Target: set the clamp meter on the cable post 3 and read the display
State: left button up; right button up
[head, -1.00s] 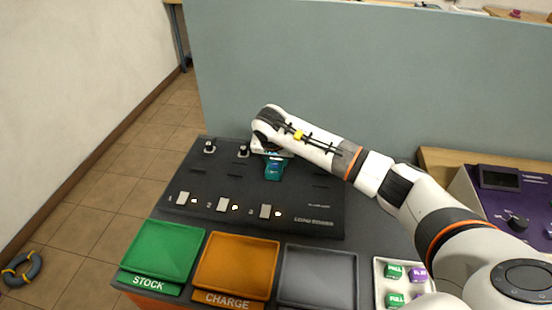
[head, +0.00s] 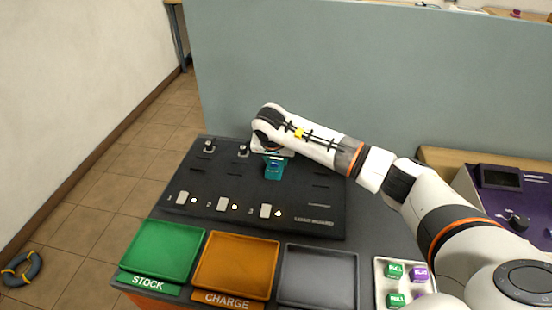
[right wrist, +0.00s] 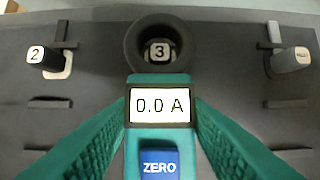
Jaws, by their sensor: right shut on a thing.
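The teal clamp meter (head: 275,170) is over the back of the dark load board (head: 250,215). In the right wrist view, the meter's display (right wrist: 160,105) reads 0.0 A, above a blue ZERO button (right wrist: 159,163). Its dark ring (right wrist: 133,45) shows around cable post 3 (right wrist: 160,51), whose numbered top is inside the opening. How far down the ring sits cannot be told. My right gripper (right wrist: 160,120) is shut on the meter, with a ribbed finger on each side. In the head view, my right wrist hides post 3. My left gripper is not in view.
Post 2 (right wrist: 45,58) and another post (right wrist: 290,62) flank post 3. Several switches (head: 223,204) line the board's front. Green (head: 160,252), orange (head: 235,262) and grey (head: 318,275) trays stand before it. A grey partition (head: 370,80) rises behind.

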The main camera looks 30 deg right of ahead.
aim_at(276, 160)
jog(key=shift+f+b, duration=0.5)
jog(key=shift+f, duration=0.05)
jog(key=o, duration=0.9)
jog(key=shift+c, duration=0.2)
jog(key=shift+p+v, duration=0.75)
jog(key=shift+v, duration=0.15)
jog(key=p+v, duration=0.3)
jog(key=v, duration=0.1)
jog(key=shift+p+v, duration=1.75)
jog(key=shift+v, duration=0.9)
jog(key=shift+s+f, duration=0.1)
jog(key=shift+f, duration=0.05)
